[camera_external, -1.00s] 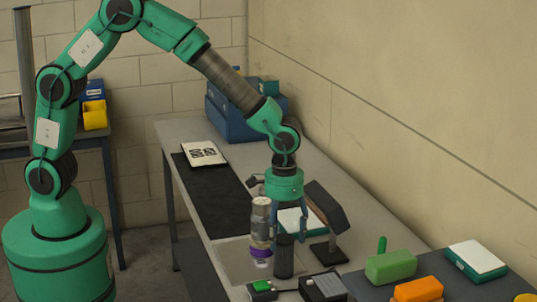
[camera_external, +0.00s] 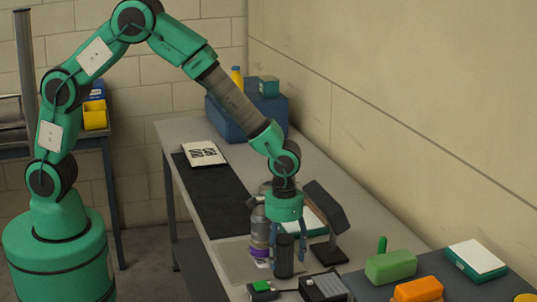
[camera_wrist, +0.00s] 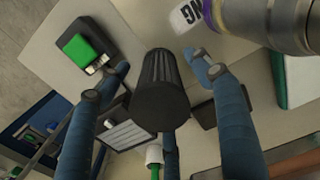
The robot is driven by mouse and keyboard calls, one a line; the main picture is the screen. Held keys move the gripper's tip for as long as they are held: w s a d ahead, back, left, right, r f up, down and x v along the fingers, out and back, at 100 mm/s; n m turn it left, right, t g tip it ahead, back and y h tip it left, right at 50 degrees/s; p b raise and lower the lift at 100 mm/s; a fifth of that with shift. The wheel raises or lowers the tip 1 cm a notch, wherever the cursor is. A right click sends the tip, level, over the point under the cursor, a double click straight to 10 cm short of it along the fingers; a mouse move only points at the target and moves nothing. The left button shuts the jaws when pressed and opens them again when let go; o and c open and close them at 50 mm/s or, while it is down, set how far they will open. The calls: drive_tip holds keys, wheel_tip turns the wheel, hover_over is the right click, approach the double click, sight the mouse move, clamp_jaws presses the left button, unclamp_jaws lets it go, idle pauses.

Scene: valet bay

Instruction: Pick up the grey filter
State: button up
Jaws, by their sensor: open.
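The grey filter is a dark, ribbed upright cylinder (camera_external: 284,264) on the light bench, directly below my gripper. In the wrist view the filter (camera_wrist: 160,88) shows between my fingers, with its dark round end facing the camera. My gripper (camera_external: 288,252) points down with its blue fingers spread on either side of the filter's upper part. In the wrist view my gripper (camera_wrist: 155,78) is open, with visible gaps between the fingers and the filter.
A silver bottle with a purple band (camera_external: 259,240) stands close to the left of my gripper. A box with a green button (camera_external: 262,288) and a dark-grey device (camera_external: 324,287) lie in front. A dark angled stand (camera_external: 329,212) is close on the right.

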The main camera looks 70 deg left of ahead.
sight(283, 265)
drive_tip(key=shift+f, duration=2.05)
drive_tip(key=c, duration=1.3)
